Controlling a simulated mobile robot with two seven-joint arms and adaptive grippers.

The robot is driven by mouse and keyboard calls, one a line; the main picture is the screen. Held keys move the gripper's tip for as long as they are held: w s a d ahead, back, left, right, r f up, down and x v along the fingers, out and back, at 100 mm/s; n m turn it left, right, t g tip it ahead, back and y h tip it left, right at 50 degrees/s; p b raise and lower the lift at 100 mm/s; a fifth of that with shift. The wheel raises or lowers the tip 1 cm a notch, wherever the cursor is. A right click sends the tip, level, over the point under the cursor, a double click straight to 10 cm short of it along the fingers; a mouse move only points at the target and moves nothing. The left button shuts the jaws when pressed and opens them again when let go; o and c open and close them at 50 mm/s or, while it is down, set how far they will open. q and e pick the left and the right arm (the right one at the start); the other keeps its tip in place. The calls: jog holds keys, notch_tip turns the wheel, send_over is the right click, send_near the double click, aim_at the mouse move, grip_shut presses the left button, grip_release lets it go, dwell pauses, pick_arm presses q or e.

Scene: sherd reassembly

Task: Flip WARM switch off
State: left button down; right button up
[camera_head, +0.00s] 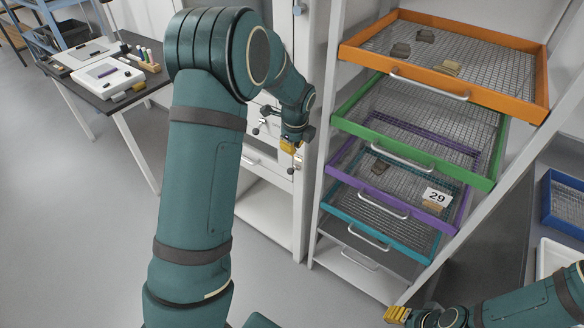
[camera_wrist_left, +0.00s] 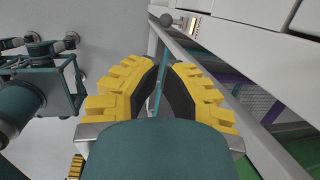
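A rack right of the cabinet holds mesh trays: orange (camera_head: 490,90), green (camera_head: 484,182), purple and teal, some with sherds. A number 29 card (camera_head: 437,197) lies there. A dark table (camera_head: 108,98) with tools stands at left. Grey floor (camera_head: 70,230) is open at lower left.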

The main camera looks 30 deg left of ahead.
aim_at(290, 173)
pick_arm(q)
jog(key=b+x, duration=0.2)
jog(key=x, duration=1.2)
jog(key=shift+f, duration=0.1)
jog(key=shift+f+b, duration=0.1)
jog(key=shift+b, duration=0.3)
jog(key=shift+s+f+t, duration=0.1)
jog(key=shift+t, duration=0.3)
jog(key=shift+s+f+t+b, duration=0.2)
jog(key=shift+t+b, duration=0.1)
jog(key=shift+b, duration=0.25)
jog(key=shift+s+f+b, duration=0.2)
jog(key=shift+f+b, duration=0.3)
jog(key=shift+f, duration=0.1)
jog(key=shift+s+f+b, duration=0.2)
jog(key=shift+f+b, duration=0.25)
jog(key=shift+f, duration=0.15)
jog(key=shift+r, duration=0.1)
